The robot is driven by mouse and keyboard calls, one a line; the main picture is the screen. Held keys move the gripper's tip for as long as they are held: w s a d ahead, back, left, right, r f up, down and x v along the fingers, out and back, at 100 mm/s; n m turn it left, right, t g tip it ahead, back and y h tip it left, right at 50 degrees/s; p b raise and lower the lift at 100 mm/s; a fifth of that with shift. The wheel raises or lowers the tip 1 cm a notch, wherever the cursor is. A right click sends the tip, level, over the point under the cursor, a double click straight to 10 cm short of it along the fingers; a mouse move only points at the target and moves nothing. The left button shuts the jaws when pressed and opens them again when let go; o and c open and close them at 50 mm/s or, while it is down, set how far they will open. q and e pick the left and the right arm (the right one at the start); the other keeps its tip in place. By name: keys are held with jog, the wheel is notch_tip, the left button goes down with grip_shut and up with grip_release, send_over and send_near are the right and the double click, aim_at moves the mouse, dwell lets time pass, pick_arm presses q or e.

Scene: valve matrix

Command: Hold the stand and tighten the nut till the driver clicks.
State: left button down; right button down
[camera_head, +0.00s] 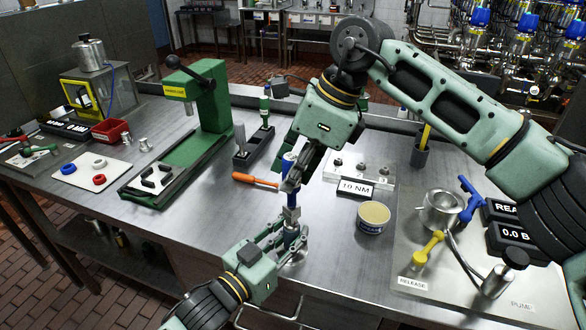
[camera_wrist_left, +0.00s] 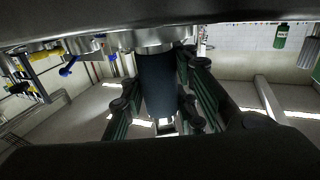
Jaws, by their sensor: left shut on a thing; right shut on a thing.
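In the left wrist view, the stand's dark blue body (camera_wrist_left: 157,85) is between the fingers. Above it, my right gripper (camera_head: 291,178) points down and is shut on the driver (camera_head: 288,162), whose blue and silver body shows partly between the fingers. The driver is roughly in line over the stand's top. The nut cannot be made out where the two meet.
An orange-handled screwdriver (camera_head: 255,180) lies left of the stand. A round tin (camera_head: 373,217) and a 10 NM sign (camera_head: 356,188) are to the right. A green press (camera_head: 200,95) stands left. A panel with a yellow valve handle (camera_head: 427,248) is at right.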

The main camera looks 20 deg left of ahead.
jog(key=shift+f, duration=0.8)
dwell(0.4)
jog(key=shift+m+t, duration=0.7)
jog(key=shift+m, duration=1)
jog(key=shift+d+m, duration=0.1)
jog(key=shift+m, duration=0.4)
jog(key=shift+m+t, duration=0.6)
jog(key=shift+m, duration=0.7)
